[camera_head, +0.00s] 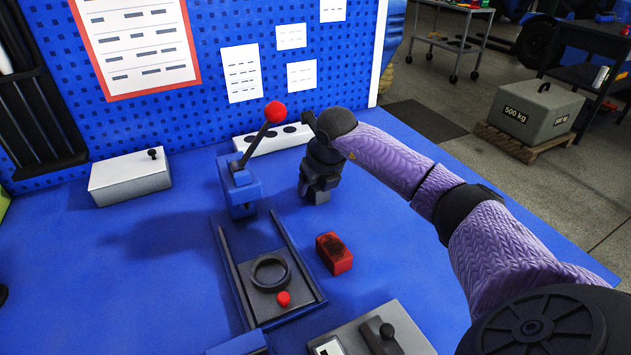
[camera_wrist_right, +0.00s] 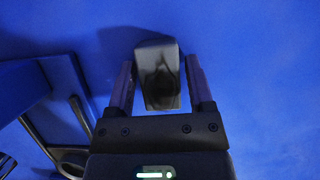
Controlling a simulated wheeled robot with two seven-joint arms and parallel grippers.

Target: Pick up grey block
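The grey block (camera_wrist_right: 158,55) shows in the right wrist view, with a dark smudge on its face. It lies between the two fingers of my right gripper (camera_wrist_right: 160,82). The fingers are apart, with a narrow blue gap on each side of the block, so the gripper looks open around it. In the head view my right gripper (camera_head: 319,190) points down at the blue table behind the red block, and I cannot clearly tell the grey block from the gripper there. My left gripper is not in view.
A red block (camera_head: 334,254) sits in front of my right gripper. Left of it stands a blue lever fixture (camera_head: 240,190) with a red knob and a dark-railed track. A white box (camera_head: 130,178) is at the left, a grey switch box (camera_head: 370,335) at the front. The table's right side is clear.

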